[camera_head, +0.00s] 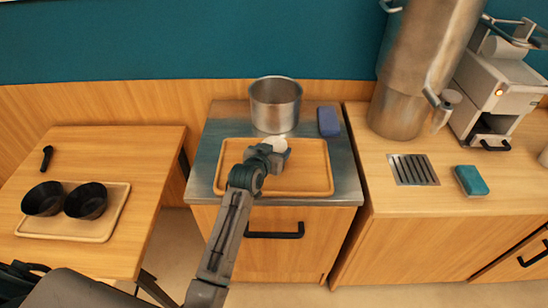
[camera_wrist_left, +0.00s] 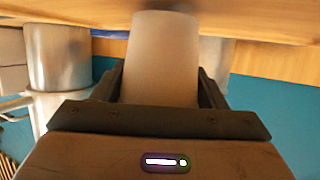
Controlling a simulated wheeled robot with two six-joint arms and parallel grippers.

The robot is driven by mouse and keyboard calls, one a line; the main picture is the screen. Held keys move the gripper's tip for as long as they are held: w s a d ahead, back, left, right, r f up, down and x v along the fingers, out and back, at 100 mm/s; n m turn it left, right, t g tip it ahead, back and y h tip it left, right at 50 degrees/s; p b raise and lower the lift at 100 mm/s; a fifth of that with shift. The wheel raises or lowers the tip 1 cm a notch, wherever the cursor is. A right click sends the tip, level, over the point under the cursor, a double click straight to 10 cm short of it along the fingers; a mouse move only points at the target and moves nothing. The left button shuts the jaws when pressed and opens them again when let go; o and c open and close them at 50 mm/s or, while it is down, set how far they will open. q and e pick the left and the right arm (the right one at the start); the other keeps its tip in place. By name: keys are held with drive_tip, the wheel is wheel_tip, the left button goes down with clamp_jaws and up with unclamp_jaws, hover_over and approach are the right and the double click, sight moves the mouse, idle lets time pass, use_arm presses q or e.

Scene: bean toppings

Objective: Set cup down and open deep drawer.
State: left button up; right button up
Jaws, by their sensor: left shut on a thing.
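A white cup (camera_head: 277,143) is over the wooden tray (camera_head: 318,182) on the middle cabinet. My left gripper (camera_head: 268,156) is shut on it. In the left wrist view the cup (camera_wrist_left: 162,60) fills the space between the fingers (camera_wrist_left: 160,85), and its far end meets the tray's wood in the picture. I cannot tell whether it touches the tray. The drawer front (camera_head: 235,262) with a black bar handle (camera_head: 275,232) is below the counter and looks closed; my left forearm passes in front of its left part. My right gripper is out of view.
A steel pot (camera_head: 276,108) and a blue block (camera_head: 328,121) stand behind the tray. Two black bowls (camera_head: 86,201) are on a tray on the left table (camera_head: 140,160). A steel dispenser (camera_head: 400,110), a machine (camera_head: 497,95) and a teal sponge (camera_head: 471,180) are on the right counter.

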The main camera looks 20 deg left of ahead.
use_arm(q)
drive_tip(key=shift+f, duration=0.55)
drive_tip(key=shift+r, duration=0.1)
drive_tip(key=o, duration=0.7)
drive_tip(key=shift+c, duration=0.2)
drive_tip(key=o, duration=0.4)
drive_tip(key=shift+o, duration=0.2)
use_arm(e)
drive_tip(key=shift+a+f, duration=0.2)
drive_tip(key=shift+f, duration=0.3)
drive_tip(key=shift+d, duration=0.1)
use_arm(q)
drive_tip(key=shift+s, duration=0.15)
drive_tip(key=b+v, duration=0.2)
drive_tip(key=v, duration=0.8)
drive_tip(key=shift+s+r, duration=0.1)
drive_tip(key=shift+s+a+r, duration=0.1)
drive_tip(key=shift+s+r, duration=0.2)
drive_tip(key=shift+s, duration=0.35)
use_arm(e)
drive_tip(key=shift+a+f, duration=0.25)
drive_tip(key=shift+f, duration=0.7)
